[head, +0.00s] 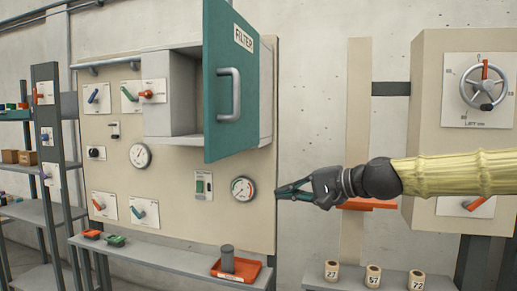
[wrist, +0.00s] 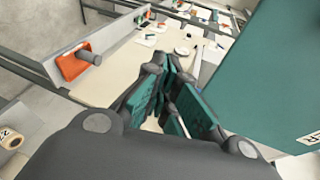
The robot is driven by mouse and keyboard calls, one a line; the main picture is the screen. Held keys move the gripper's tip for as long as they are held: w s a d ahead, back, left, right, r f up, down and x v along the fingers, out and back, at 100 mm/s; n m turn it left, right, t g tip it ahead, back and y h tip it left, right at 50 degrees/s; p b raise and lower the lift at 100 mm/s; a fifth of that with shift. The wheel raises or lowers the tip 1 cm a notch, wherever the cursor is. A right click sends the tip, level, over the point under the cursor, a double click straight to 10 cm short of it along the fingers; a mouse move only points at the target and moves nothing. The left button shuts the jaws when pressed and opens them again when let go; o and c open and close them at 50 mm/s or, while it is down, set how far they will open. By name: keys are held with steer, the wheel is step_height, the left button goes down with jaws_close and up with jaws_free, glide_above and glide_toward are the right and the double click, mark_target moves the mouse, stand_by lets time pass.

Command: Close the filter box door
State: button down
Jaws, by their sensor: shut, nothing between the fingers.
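The filter box door (head: 222,85) is a teal panel with a white FILTER label and a grey bar handle (head: 229,95). It stands wide open, swung out toward me, on the grey filter box (head: 172,95), whose inside shows empty at its left. My gripper (head: 279,193) is shut and empty, below and to the right of the door, in front of the panel's right edge. It does not touch the door. In the wrist view the teal door (wrist: 270,75) fills the upper right, beside the shut fingers (wrist: 172,65); its handle is not seen there.
The beige panel (head: 110,185) carries switches, valves and a pressure gauge (head: 242,188). A shelf below holds an orange tray (head: 250,272) with a grey cylinder. At right stand a handwheel box (head: 430,90) and several numbered rolls (head: 373,277). Bare wall shows right of the door.

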steer(key=s+d+r+y, duration=0.1)
steer(key=s+d+r, duration=0.15)
steer(key=r, duration=0.55)
steer(key=s+d+r+n+y, duration=0.1)
steer(key=s+r, duration=0.2)
steer(key=r, duration=0.4)
steer(key=s+d+r+y, duration=0.2)
steer(key=r, duration=0.6)
steer(key=s+a+p+x, duration=0.1)
steer(key=p+x, duration=0.5)
steer(key=x, duration=0.7)
steer(key=shift+s+f+t, duration=0.3)
steer(key=shift+s+f, duration=0.1)
steer(key=shift+s, duration=0.3)
steer(key=shift+a, duration=0.25)
